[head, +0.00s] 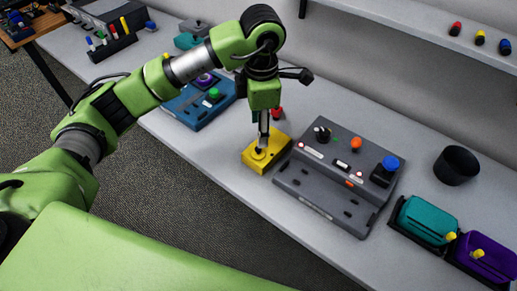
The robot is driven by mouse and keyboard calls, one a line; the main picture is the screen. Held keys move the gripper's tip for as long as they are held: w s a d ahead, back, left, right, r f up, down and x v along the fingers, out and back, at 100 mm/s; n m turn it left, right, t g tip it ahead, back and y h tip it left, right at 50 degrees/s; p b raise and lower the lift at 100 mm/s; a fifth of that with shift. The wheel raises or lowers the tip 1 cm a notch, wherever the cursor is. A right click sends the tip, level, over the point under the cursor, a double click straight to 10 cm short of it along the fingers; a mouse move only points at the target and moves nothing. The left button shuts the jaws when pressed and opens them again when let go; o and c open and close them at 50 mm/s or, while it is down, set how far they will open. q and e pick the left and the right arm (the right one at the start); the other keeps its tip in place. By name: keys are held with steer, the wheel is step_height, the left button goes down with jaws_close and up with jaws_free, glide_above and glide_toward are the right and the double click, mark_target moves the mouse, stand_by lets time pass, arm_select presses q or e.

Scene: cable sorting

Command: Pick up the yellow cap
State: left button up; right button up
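My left gripper (261,149) points down at the top of a yellow box (268,156) on the table. Its narrow fingertips are at a round raised part of the box, and their gap is too small to make out. Whether they hold anything there is unclear. A small yellow cap with a dark base (480,38) stands on the wall shelf at upper right, between a red and a blue one, well away from the gripper. Which yellow piece is the task's cap is not certain. My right gripper is not in view.
A grey control panel (335,212) with a blue knob (391,162) lies right of the yellow box. A blue panel (196,106) lies behind left. A black cup (456,165), teal bin (427,218) and purple bin (487,256) stand at right. The table's front edge is clear.

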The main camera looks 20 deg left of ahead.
arm_select(q)
glide_above(259, 150)
step_height(259, 150, down, 4)
steer(key=shift+f+p, duration=0.2)
steer(key=shift+p, duration=0.2)
steer(key=shift+f, duration=0.25)
steer(key=f+p, duration=0.1)
steer(key=f, duration=0.2)
steer(key=f+p, duration=0.1)
steer(key=shift+w+a+f+p, duration=0.2)
steer(key=shift+a+p, duration=0.05)
steer(key=shift+p, duration=0.05)
steer(key=shift+f, duration=0.15)
steer(key=c, duration=0.9)
